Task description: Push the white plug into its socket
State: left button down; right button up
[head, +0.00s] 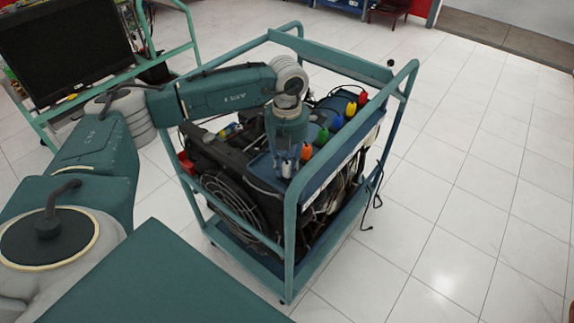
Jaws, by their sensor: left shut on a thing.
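The white plug (286,168) is at the near end of a row of coloured plugs on the engine trainer (263,172). My left gripper (284,158) points down from above and is shut on the white plug. The plug looks upright, just above or at the blue panel edge. Its socket is hidden under the plug and fingers, so I cannot tell how deep it sits. My right gripper is not in view.
Orange (306,152), green (322,137), blue (337,122), yellow (351,109) and red (363,98) plugs stand in line behind the white one. A teal frame (288,240) surrounds the engine. A monitor (65,50) stands at left. The tiled floor at right is clear.

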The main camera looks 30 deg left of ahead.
pick_arm(q)
jog(key=shift+f, duration=0.15)
jog(key=c, duration=1.4)
grip_release()
jog(key=shift+c, duration=0.2)
notch_tip(320, 180, up, 12)
